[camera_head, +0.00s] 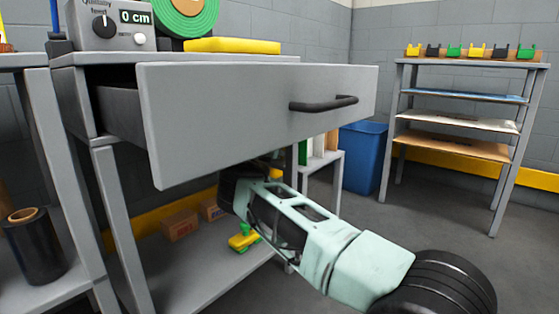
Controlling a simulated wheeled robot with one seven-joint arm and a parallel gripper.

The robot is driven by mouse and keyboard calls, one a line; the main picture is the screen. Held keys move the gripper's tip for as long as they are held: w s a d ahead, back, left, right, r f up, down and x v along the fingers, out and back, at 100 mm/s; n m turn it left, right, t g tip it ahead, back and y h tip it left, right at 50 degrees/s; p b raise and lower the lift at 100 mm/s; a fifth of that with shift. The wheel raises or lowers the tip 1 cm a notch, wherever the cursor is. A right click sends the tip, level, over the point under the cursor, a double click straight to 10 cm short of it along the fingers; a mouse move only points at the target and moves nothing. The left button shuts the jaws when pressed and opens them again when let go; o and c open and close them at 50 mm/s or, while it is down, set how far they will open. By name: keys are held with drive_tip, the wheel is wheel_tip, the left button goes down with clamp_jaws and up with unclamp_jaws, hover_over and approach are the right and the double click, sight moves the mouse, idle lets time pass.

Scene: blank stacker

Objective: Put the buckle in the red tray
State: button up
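I cannot make out a red tray in this view. No single piece can be told for certain as the buckle. Several small clip-like pieces (454,51) in yellow, black and green stand in a row on top of the rack at the far right; they are too small to identify. My pale green arm reaches from the lower right to under the grey drawer (230,115), which is pulled out. The arm's dark wrist is partly covered by the drawer front. My gripper's fingers are hidden, so whether they hold anything does not show.
The drawer has a black handle (323,104) and juts from the workbench over my arm. A yellow-green object (243,238) and small brown boxes (179,225) lie on the lower shelf. A blue bin (362,157) stands behind. Floor is clear before the right rack (457,122).

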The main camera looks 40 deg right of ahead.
drive_tip(key=shift+f, duration=0.15)
drive_tip(key=o, duration=0.9)
drive_tip(key=shift+o, duration=0.2)
